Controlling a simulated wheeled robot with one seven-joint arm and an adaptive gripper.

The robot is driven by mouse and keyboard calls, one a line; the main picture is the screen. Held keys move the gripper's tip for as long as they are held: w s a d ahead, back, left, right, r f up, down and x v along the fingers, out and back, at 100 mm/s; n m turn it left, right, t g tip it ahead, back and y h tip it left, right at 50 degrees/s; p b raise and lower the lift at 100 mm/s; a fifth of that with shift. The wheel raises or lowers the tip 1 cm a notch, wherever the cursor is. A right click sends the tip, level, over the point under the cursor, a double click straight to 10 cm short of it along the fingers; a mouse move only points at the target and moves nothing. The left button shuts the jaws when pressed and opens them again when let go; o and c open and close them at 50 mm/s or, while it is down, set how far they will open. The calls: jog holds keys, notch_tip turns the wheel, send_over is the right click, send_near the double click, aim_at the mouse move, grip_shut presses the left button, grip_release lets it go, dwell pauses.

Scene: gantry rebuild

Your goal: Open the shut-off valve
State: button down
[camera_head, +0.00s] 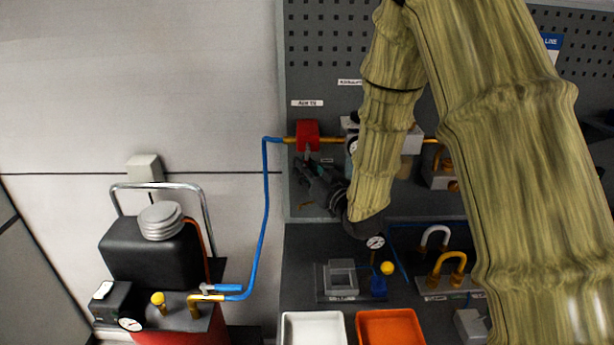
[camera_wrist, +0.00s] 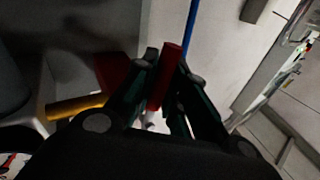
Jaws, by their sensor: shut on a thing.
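The shut-off valve (camera_head: 307,135) is a red part on the brass pipe at the panel's left edge, under a white label. My gripper (camera_head: 308,168) reaches up to it from just below. In the wrist view, my gripper (camera_wrist: 170,72) has its dark fingers on either side of a red lever (camera_wrist: 166,82) and is shut on it. A pale metal stem shows at the lever's lower end. A larger red part (camera_wrist: 115,72) and the brass pipe (camera_wrist: 75,106) lie to its left. My arm hides part of the panel, and I cannot tell the lever's exact angle to the pipe.
A blue hose (camera_head: 265,210) runs from the pipe down to a black and red machine (camera_head: 150,252) at left. A white tray (camera_head: 313,330) and an orange tray (camera_head: 390,328) lie below. Gauges and fittings crowd the panel right of my gripper.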

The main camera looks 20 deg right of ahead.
jog(key=shift+w+a+r+m+t+b, duration=0.1)
jog(key=shift+a+m+t+b, duration=0.2)
jog(key=shift+m+t+b, duration=0.35)
jog(key=c, duration=1.4)
grip_release()
jog(key=shift+c, duration=0.2)
jog(key=v, duration=1.2)
jog(key=shift+d+r, duration=0.1)
